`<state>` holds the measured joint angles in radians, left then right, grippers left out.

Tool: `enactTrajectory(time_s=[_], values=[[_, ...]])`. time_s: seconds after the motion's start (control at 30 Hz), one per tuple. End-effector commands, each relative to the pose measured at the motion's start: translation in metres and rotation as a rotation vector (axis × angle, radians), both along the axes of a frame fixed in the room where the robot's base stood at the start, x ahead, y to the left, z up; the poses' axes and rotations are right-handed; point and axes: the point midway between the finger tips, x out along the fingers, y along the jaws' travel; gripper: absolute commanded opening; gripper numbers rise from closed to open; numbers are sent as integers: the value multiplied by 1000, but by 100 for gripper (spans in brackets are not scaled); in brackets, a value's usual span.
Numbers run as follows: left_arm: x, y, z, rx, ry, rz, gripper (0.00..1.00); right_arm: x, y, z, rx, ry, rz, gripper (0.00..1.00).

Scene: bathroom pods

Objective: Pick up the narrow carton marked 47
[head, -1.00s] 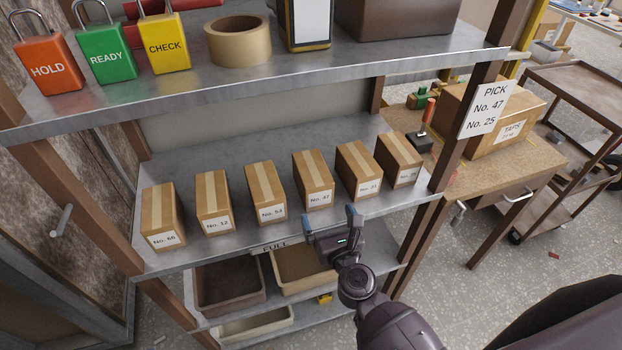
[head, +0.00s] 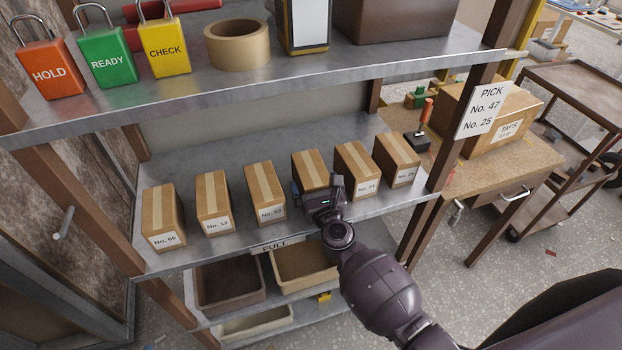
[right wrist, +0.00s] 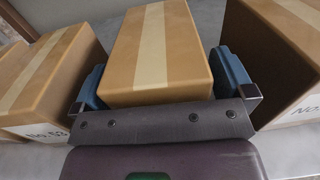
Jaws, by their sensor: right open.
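The narrow carton marked 47 (head: 311,168) stands on the middle shelf, fourth from the left in a row of similar brown cartons. My right gripper (head: 318,190) is in front of it and hides its label in the head view. In the right wrist view, the open right gripper (right wrist: 166,88) has one blue finger on each side of this carton (right wrist: 125,60). Small gaps seem to show beside the fingers; contact is unclear. The carton is upright on the shelf. My left gripper is not in view.
The carton marked 53 (head: 264,190) stands close on the left, the carton marked 31 (head: 356,168) close on the right. Bins (head: 230,285) sit below. A sign (head: 484,108) hangs on the right post.

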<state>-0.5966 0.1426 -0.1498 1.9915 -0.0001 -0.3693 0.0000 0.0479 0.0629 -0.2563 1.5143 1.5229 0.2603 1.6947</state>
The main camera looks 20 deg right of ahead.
Motion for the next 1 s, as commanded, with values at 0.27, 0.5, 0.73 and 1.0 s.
enactTrajectory(time_s=[0.27,0.5,0.73,1.0], values=[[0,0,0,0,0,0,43,2,0,0,0,1,0,100],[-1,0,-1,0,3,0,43,2,0,0,0,0,0,63],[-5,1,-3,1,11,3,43,2,0,1,0,-2,0,39],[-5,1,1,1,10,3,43,2,1,7,0,-3,0,39]])
